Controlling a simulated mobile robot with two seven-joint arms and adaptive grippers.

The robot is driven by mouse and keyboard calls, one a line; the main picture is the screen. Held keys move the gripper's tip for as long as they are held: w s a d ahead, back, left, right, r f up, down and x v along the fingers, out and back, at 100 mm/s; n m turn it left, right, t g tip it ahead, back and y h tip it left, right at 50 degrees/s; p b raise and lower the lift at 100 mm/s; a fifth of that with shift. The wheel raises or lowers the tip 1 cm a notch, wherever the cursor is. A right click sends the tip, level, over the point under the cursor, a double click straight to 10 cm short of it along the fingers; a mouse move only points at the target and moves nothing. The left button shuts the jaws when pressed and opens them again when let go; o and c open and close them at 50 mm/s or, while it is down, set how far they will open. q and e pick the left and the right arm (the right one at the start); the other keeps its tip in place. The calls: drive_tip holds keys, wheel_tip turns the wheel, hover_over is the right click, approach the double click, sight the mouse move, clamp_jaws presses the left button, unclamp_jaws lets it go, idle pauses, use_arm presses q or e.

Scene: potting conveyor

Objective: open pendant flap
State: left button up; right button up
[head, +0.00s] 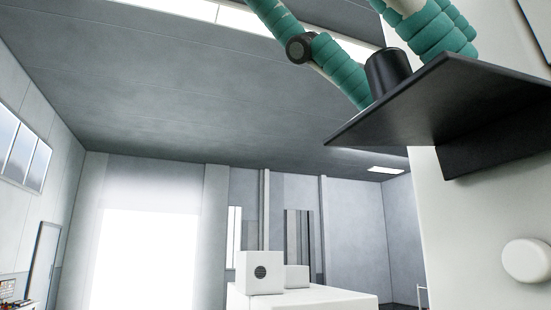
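No pendant flap can be made out for certain in the head view. A dark flat plate (440,105) juts out at the upper right with a dark upright piece (495,150) under it; I cannot tell whether either belongs to the pendant. A black cylinder (388,74) stands at the plate's far edge. Segmented teal tubes (338,68) with a dark round joint come down from the top behind the plate. Neither my left nor my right gripper shows in this view.
A white panel (460,235) with a rounded white knob (526,261) fills the right side. A long white housing (310,297) carries a white box (260,272) with a dark round grille. A bright opening (148,255) and a door (46,262) lie to the left.

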use_arm(q)
drive_tip(key=shift+a+r, duration=0.1)
drive_tip(key=shift+a, duration=0.05)
drive_tip(key=shift+w+d+r, duration=0.15)
drive_tip(key=shift+d+r, duration=0.05)
drive_tip(key=shift+d, duration=0.05)
drive_tip(key=shift+a+r, duration=0.1)
drive_tip(key=shift+a, duration=0.05)
drive_tip(key=s+a, duration=0.3)
drive_tip(key=a, duration=0.8)
drive_tip(key=shift+s+a, duration=0.15)
drive_tip(key=shift+s, duration=0.25)
drive_tip(key=shift+w, duration=0.1)
drive_tip(key=shift+c, duration=0.4)
clamp_jaws()
